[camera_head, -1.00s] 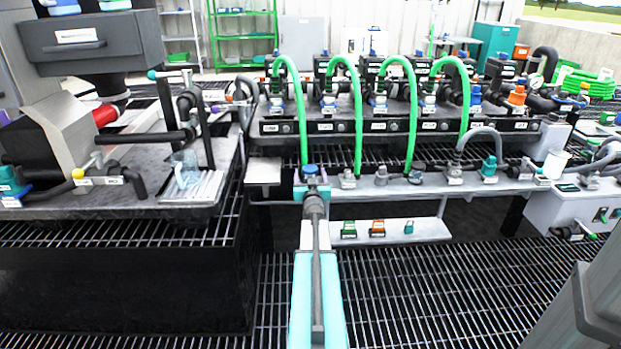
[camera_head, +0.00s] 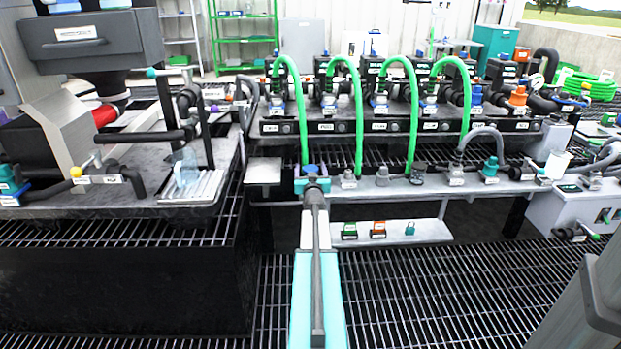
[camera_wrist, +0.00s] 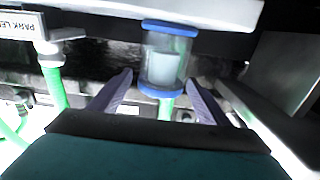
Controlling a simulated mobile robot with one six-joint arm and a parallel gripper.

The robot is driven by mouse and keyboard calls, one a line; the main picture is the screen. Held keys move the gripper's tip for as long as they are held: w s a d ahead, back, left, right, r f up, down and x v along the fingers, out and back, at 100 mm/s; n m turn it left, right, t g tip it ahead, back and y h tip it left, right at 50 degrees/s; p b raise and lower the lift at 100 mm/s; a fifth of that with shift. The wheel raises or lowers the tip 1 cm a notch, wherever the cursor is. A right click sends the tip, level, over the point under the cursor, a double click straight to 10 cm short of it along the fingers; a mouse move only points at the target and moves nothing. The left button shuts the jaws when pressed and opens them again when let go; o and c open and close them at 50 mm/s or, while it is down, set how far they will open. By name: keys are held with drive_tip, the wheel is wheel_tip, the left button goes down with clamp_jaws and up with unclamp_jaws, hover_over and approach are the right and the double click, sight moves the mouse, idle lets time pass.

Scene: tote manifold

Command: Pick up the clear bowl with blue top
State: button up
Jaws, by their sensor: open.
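The clear bowl with blue top (camera_wrist: 167,62) appears between and just beyond my finger tips in the wrist view. It is a see-through cylinder with blue at both ends and something pale inside. In the head view its blue top (camera_head: 311,170) shows at the end of my arm, and my gripper hides most of the rest. My gripper (camera_wrist: 158,81) is open, with one finger on each side of the bowl's line. I cannot tell whether either finger touches it.
A grey ledge (camera_head: 400,188) with several fittings runs right of the bowl. Green hoses (camera_head: 412,110) arch behind it. A lower shelf (camera_head: 407,231) holds small green and orange parts. A metal bench (camera_head: 70,205) stands at left. The grating (camera_head: 440,300) in front is clear.

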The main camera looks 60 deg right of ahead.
drive_tip(key=shift+c, duration=0.2)
drive_tip(key=c, duration=1.2)
drive_tip(key=shift+r, duration=0.1)
drive_tip(key=shift+r+p, duration=1)
drive_tip(key=shift+r, duration=0.55)
drive_tip(key=shift+s+a+r, duration=0.15)
drive_tip(key=shift+s+r, duration=0.05)
drive_tip(key=shift+r, duration=0.15)
drive_tip(key=shift+s+a+r+p, duration=0.15)
drive_tip(key=shift+s+a+p, duration=0.75)
drive_tip(key=shift+s+a, duration=0.95)
drive_tip(key=shift+s+a+r+p, duration=0.2)
drive_tip(key=shift+s+a+p, duration=0.65)
drive_tip(key=shift+s+a, duration=0.95)
drive_tip(key=shift+s+a+r+p, duration=0.15)
drive_tip(key=shift+s+a+p, duration=0.95)
drive_tip(key=shift+s, duration=1.25)
drive_tip(key=shift+a, duration=0.2)
drive_tip(key=shift+r, duration=0.15)
